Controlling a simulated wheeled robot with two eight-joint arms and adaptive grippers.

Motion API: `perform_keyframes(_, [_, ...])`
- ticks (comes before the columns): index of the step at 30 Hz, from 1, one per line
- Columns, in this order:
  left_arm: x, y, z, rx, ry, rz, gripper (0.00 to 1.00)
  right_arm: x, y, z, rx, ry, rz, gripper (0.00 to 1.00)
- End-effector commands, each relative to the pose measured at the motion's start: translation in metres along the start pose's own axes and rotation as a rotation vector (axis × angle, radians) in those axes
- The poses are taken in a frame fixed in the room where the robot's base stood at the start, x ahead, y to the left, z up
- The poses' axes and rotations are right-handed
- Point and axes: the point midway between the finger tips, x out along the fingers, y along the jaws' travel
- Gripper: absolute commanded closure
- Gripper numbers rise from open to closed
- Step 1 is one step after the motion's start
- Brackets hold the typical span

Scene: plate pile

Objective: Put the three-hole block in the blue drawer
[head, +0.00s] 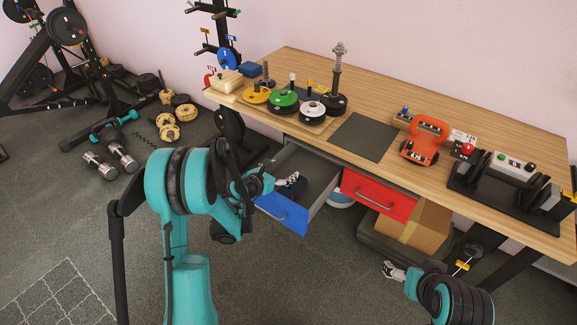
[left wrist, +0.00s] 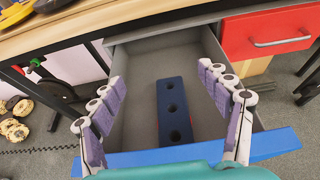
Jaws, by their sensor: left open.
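The three-hole block (left wrist: 173,108) is dark blue with three round holes in a row along its top. It lies on the grey floor of the open blue drawer (head: 281,213), whose blue front also shows in the left wrist view (left wrist: 270,146). My left gripper (left wrist: 168,88) is open, with its fingers apart on either side of the block and not visibly touching it. In the head view my left gripper (head: 289,183) is over the drawer, and I cannot make out the block there. My right gripper (head: 393,271) is low at the right, small and unclear.
A closed red drawer (head: 378,196) is right of the blue one. The wooden desk (head: 400,95) above bears weight plates, a dark mat (head: 363,137), an orange kettlebell-like item (head: 425,140) and a black rack. A cardboard box (head: 425,222) stands below.

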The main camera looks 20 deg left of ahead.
Motion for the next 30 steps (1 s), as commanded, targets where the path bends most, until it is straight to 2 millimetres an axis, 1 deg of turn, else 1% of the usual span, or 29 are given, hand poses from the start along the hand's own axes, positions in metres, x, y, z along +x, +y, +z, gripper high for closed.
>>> perform_keyframes(1, [-0.015,0.0,0.004,-0.003,0.0,0.001,0.23,-0.007,0.0,-0.005,0.0,0.0,0.0,0.2])
perform_keyframes(6, [-0.05,0.001,0.003,-0.002,0.0,0.002,0.23,-0.015,0.0,-0.011,0.0,0.0,0.0,0.2])
perform_keyframes(9, [-0.064,0.0,0.002,-0.001,0.0,0.001,0.23,-0.017,0.0,-0.012,0.0,0.0,0.0,0.2])
perform_keyframes(13, [-0.074,0.0,0.004,-0.009,-0.007,0.002,0.23,-0.019,0.0,-0.013,0.0,0.0,0.0,0.2])
perform_keyframes(14, [-0.076,-0.001,0.009,-0.022,-0.018,0.004,0.23,-0.019,0.0,-0.013,0.0,0.0,0.0,0.2])
perform_keyframes(16, [-0.08,-0.001,0.031,-0.084,-0.069,0.018,0.23,-0.019,0.0,-0.013,0.0,0.0,0.0,0.2])
perform_keyframes(17, [-0.084,-0.001,0.045,-0.128,-0.103,0.028,0.23,-0.019,0.0,-0.013,0.0,0.0,0.0,0.2])
perform_keyframes(18, [-0.089,0.0,0.069,-0.205,-0.159,0.043,0.23,-0.019,0.0,-0.013,0.0,0.0,0.0,0.2])
perform_keyframes(20, [-0.102,0.002,0.11,-0.359,-0.261,0.069,0.23,-0.019,0.0,-0.013,0.0,0.0,0.0,0.2])
perform_keyframes(21, [-0.115,0.005,0.137,-0.484,-0.335,0.088,0.23,-0.019,0.0,-0.013,0.0,0.0,0.0,0.2])
perform_keyframes(23, [-0.137,0.012,0.172,-0.695,-0.443,0.114,0.23,-0.019,0.0,-0.013,0.0,0.0,0.0,0.2])
perform_keyframes(24, [-0.152,0.017,0.19,-0.842,-0.509,0.131,0.23,-0.019,0.0,-0.013,0.0,0.0,0.0,0.2])
perform_keyframes(26, [-0.175,0.024,0.207,-1.068,-0.595,0.155,0.23,-0.019,0.0,-0.013,0.0,0.0,0.0,0.2])
perform_keyframes(27, [-0.19,0.028,0.213,-1.224,-0.644,0.172,0.23,-0.019,0.0,-0.013,0.0,0.0,0.0,0.2])
perform_keyframes(29, [-0.211,0.032,0.212,-1.46,-0.704,0.201,0.23,-0.019,0.0,-0.013,0.0,0.0,0.0,0.2])
perform_keyframes(30, [-0.224,0.031,0.206,-1.621,-0.734,0.224,0.23,-0.019,0.0,-0.013,0.0,0.0,0.0,0.2])
